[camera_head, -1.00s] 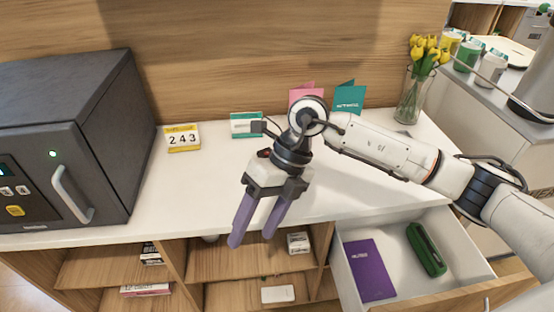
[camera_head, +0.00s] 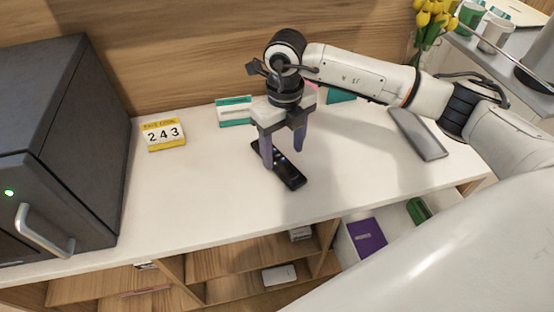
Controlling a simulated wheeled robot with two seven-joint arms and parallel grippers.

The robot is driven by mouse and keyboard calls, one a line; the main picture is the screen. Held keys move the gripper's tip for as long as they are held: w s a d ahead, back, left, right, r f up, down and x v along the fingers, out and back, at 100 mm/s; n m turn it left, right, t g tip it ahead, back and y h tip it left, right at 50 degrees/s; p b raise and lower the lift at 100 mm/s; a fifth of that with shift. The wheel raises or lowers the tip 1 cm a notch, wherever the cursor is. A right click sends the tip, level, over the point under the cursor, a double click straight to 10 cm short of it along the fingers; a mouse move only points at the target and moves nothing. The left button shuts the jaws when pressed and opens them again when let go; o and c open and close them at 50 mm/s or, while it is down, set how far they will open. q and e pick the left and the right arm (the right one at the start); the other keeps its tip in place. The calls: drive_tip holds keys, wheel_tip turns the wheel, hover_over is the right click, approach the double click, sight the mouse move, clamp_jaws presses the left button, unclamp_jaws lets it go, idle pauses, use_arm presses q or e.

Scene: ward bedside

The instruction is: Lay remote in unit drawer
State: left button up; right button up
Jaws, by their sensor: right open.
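A black remote (camera_head: 289,176) lies on the white top of the bedside unit (camera_head: 205,190). My right gripper (camera_head: 282,157) is open and points down over it, one purple finger on each side of its upper part. I cannot tell whether the fingers touch it. The unit drawer (camera_head: 345,246) is pulled out at the lower right. A purple book (camera_head: 366,237) and a green case (camera_head: 418,210) lie in it. My white arm hides much of the drawer. My left gripper is out of view.
A dark safe-like box (camera_head: 75,130) stands at the left. A calendar block (camera_head: 163,134), a teal-and-white card (camera_head: 234,111) and yellow tulips (camera_head: 434,14) stand towards the back. A flat grey object (camera_head: 418,134) lies at the right.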

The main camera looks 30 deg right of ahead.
sight(283, 165)
wheel_tip(283, 165, down, 4)
drive_tip(key=shift+w+f, duration=0.1)
drive_tip(key=shift+f, duration=0.05)
drive_tip(key=c, duration=1.2)
drive_tip(key=shift+c, duration=0.6)
drive_tip(key=shift+r, duration=0.2)
